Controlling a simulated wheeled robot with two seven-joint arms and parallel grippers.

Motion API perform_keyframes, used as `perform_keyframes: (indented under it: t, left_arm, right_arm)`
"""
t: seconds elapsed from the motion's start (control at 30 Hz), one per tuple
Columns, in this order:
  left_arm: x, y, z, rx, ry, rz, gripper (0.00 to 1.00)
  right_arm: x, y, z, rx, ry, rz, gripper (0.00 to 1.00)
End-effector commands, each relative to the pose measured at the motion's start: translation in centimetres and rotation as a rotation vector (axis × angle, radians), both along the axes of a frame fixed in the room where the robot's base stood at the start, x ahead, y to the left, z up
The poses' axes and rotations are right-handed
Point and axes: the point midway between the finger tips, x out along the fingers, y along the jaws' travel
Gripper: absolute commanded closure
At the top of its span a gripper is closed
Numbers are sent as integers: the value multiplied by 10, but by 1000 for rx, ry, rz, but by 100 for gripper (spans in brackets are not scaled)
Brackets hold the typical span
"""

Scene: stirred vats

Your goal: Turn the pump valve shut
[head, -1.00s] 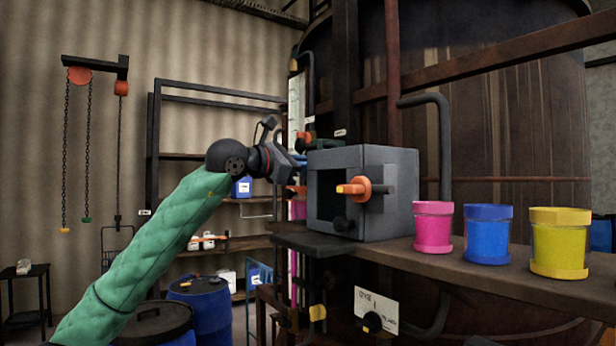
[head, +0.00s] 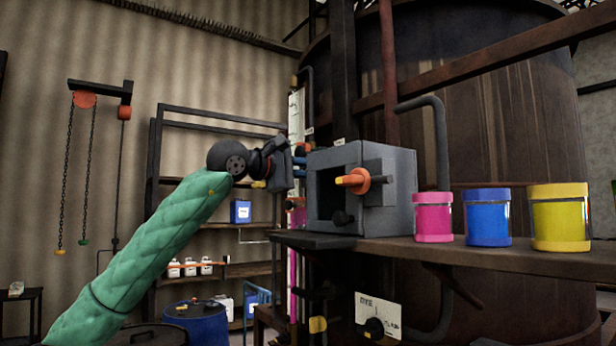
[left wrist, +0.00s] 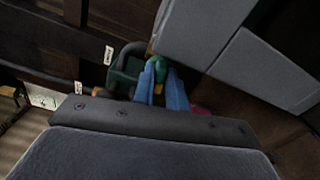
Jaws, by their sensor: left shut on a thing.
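My left gripper (head: 303,161) reaches in from the left to the pipework at the left side of the grey box. In the left wrist view its two blue fingers (left wrist: 164,84) are closed around a small green handle (left wrist: 158,63), which I take to be the pump valve's. A dark green body (left wrist: 125,72) sits beside the handle. Small white labels are near it, but I cannot read them surely. In the head view the handle is hidden behind the gripper and the box. My right gripper is not in view.
The open-fronted grey box (head: 398,195) with an orange-collared knob (head: 354,180) stands close right of the gripper. Pink (head: 433,217), blue (head: 487,217) and yellow (head: 560,218) jars stand on the shelf (head: 470,257). A dial plate (head: 378,316) hangs below.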

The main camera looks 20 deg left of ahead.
Motion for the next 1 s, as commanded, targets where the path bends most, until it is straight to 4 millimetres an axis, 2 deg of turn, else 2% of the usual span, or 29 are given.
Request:
perform_keyframes:
  t: [0.13,0.5,0.93,0.97,1.0]
  left_arm:
    - [0,0,-2,68,-52,0,100]
    - [0,-1,-2,153,-117,-1,100]
    - [0,-1,-3,160,-120,-2,100]
    - [0,-1,-3,160,-120,-2,82]
    - [0,-1,-3,160,-120,-2,75]
  right_arm:
    - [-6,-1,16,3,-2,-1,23]
    - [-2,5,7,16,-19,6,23]
    - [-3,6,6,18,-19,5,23]
    - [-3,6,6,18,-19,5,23]
    - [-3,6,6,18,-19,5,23]
